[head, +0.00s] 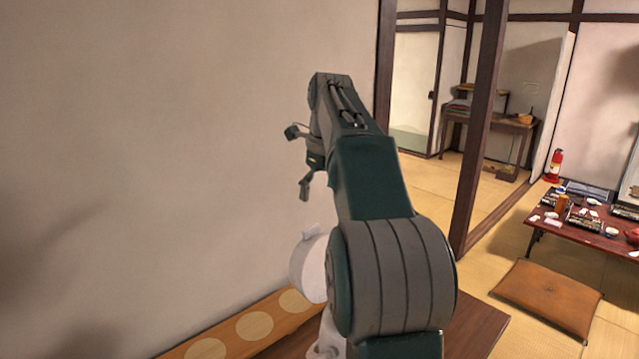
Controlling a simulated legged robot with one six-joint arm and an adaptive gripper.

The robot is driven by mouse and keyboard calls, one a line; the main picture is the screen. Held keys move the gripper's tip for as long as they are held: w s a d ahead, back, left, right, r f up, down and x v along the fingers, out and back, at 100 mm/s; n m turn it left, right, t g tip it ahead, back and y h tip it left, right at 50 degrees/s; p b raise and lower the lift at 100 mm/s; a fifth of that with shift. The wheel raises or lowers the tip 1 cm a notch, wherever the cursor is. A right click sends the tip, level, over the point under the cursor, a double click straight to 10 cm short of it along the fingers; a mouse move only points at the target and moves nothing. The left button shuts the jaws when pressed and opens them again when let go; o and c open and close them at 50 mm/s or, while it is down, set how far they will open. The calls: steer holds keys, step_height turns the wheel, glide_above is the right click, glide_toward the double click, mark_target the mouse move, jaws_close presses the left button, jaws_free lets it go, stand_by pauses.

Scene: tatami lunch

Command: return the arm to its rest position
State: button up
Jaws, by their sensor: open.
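My arm is raised and bent in the middle of the head view. My gripper (299,160) is at the upper left end of the arm, in front of the plain wall. Its fingers show partly, spread apart with nothing between them. The rest of the gripper is hidden behind the arm links. It is well above the surface below and touches nothing that I can see.
A white rounded object (309,266) stands partly hidden behind my arm. A wooden strip with pale discs (272,308) runs along the wall (190,130). A dark post (483,130), a brown cushion (546,296) and a low laden table (560,236) are right.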

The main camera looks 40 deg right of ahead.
step_height(320, 180, up, 2)
steer(key=shift+s, duration=0.1)
stand_by(0.5)
steer(key=s+a+f+n+t, duration=0.15)
steer(key=s+a+n, duration=0.25)
steer(key=a+n, duration=0.4)
steer(key=s+a+f+n, duration=0.2)
steer(key=s+a+n, duration=0.1)
steer(key=a+n, duration=0.5)
steer(key=s+a+f+n+t, duration=0.1)
steer(key=s+a+f+n, duration=0.3)
steer(key=s+f+n, duration=0.3)
steer(key=s+a+f+n+t, duration=0.1)
steer(key=s+a+f+n, duration=0.4)
steer(key=n, duration=0.6)
steer(key=shift+s+a+f, duration=0.25)
steer(key=shift+s+f, duration=0.6)
steer(key=shift+s, duration=0.3)
